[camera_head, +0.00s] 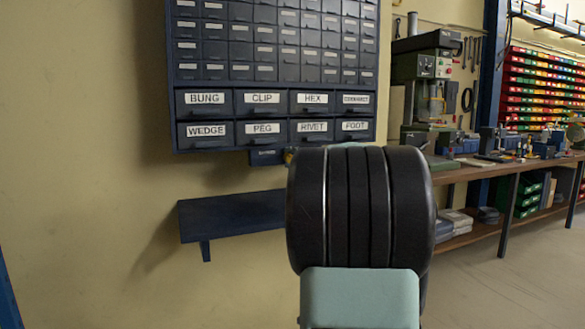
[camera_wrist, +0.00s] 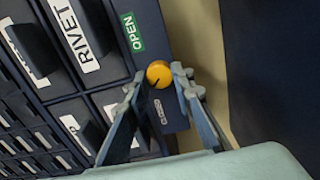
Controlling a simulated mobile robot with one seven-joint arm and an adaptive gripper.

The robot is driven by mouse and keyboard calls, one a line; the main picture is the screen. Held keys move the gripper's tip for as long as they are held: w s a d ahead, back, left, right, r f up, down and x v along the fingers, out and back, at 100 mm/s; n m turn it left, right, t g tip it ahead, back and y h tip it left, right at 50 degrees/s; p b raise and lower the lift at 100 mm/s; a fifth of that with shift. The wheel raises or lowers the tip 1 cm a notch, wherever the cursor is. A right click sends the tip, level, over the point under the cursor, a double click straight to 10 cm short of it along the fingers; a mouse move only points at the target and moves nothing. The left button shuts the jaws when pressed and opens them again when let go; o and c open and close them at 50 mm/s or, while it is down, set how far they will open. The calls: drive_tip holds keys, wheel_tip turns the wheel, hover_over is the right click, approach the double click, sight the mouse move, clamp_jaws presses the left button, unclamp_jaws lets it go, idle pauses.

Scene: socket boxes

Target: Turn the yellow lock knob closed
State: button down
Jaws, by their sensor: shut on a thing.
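The yellow lock knob (camera_wrist: 159,74) is round, with a dark pointer line toward its lower left in the wrist view. It sits on a dark blue lock plate beside a green OPEN label (camera_wrist: 132,32). My gripper (camera_wrist: 157,80) is shut on the knob, one fingertip on each side. In the head view my arm hides the gripper and most of the knob; a small yellowish bit shows at the arm's left edge.
The dark blue drawer cabinet (camera_head: 274,85) hangs on the wall, with labelled drawers such as RIVET and FOOT just above the lock. A dark blue shelf (camera_head: 232,216) juts out below it. A workbench (camera_head: 520,168) with a drill press (camera_head: 425,85) stands at right.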

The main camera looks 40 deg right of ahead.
drive_tip(key=shift+f+n+b, duration=0.15)
drive_tip(key=shift+n+b, duration=1)
drive_tip(key=shift+n, duration=0.95)
drive_tip(key=c, duration=1.7)
unclamp_jaws()
drive_tip(key=shift+o, duration=0.2)
drive_tip(key=shift+s, duration=0.1)
drive_tip(key=v, duration=1.1)
drive_tip(key=shift+s, duration=0.4)
drive_tip(key=shift+w+a, duration=0.1)
